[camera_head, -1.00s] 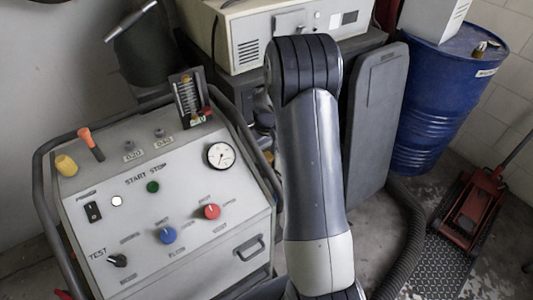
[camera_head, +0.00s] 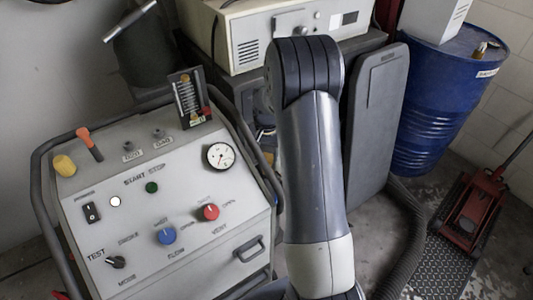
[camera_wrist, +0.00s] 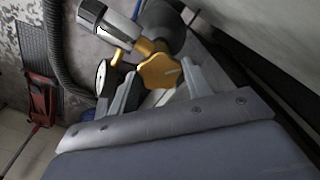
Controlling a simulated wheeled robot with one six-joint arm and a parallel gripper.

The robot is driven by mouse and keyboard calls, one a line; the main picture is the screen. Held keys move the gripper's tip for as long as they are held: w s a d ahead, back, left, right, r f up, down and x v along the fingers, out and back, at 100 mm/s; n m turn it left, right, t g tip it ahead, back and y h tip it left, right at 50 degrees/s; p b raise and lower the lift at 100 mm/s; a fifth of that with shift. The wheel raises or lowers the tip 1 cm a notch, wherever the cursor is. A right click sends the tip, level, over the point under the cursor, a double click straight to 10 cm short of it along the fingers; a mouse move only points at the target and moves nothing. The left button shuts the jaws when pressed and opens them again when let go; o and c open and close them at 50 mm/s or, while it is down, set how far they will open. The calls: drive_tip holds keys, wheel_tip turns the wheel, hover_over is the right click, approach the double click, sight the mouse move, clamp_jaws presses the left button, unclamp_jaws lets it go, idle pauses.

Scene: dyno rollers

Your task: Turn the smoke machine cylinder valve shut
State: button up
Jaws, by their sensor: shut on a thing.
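The smoke machine cylinder valve shows in the wrist view as a brass-yellow, lobed handwheel (camera_wrist: 160,71) on a brass body with a chrome fitting (camera_wrist: 100,20). My gripper (camera_wrist: 158,80) is shut on the handwheel, with one grey finger on each side of it. A small round gauge (camera_wrist: 101,77) sits left of the left finger. A dark rounded shape, perhaps the cylinder, is behind the valve. In the head view my arm stands in front, and the gripper and valve are hidden.
The smoke machine panel (camera_head: 185,195) with knobs and a dial stands at left in the head view. A blue drum (camera_head: 430,110), a red floor jack (camera_head: 472,210) and a black ribbed hose (camera_head: 408,240) are at right. A grey upright panel (camera_head: 376,125) stands close beside my arm.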

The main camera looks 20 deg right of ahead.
drive_tip(key=shift+m, duration=0.3)
drive_tip(key=o, duration=1)
